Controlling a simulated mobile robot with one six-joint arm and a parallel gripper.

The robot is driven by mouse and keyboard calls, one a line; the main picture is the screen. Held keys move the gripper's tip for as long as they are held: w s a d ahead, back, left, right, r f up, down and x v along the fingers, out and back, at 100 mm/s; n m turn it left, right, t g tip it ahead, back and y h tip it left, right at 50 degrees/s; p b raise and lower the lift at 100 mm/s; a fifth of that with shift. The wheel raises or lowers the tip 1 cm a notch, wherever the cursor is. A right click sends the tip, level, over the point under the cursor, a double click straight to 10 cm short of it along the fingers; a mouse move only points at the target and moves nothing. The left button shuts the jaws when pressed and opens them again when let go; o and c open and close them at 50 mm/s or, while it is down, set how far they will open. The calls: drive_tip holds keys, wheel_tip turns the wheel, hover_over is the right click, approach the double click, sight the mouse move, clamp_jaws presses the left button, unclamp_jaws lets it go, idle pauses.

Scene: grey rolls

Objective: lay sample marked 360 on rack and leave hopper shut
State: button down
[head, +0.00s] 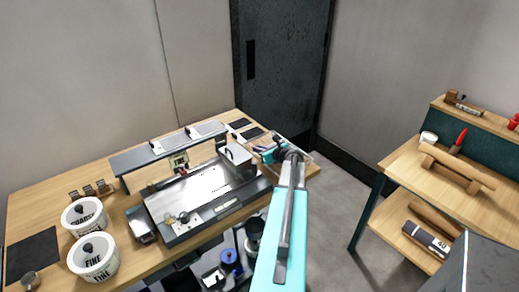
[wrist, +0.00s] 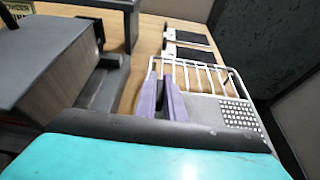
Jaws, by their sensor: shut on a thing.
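My gripper (wrist: 164,98) has purple fingers and is shut on a thin dark thing, mostly hidden between them; I cannot read a mark on it. The gripper is at the white wire rack (wrist: 190,70), with the fingers over its left end; I cannot tell whether they touch. In the head view my gripper (head: 268,153) is at the table's right end. A grey box (head: 237,158), possibly the hopper, stands left of it on the metal machine. It also shows large in the wrist view (wrist: 55,75); its top looks covered. No mark 360 is readable.
Dark sheets with white tags (wrist: 190,55) lie beyond the rack. A long shelf (head: 165,150) stands behind the machine (head: 200,200). Tubs marked COARSE (head: 84,220) and FINE (head: 93,260) stand at the left. A wooden shelf unit (head: 480,197) is at the right, across open floor.

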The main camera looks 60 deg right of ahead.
drive_tip(key=shift+f, duration=0.2)
drive_tip(key=c, duration=1.8)
unclamp_jaws()
drive_tip(key=shift+c, duration=0.2)
drive_tip(key=shift+r, duration=0.25)
drive_tip(key=shift+b+v, duration=0.4)
drive_tip(key=shift+v, duration=0.6)
drive_tip(key=b+v, duration=0.2)
drive_tip(key=v, duration=0.6)
drive_tip(key=shift+s+f, duration=0.15)
drive_tip(key=shift+b+v, duration=0.4)
drive_tip(key=shift+v, duration=0.55)
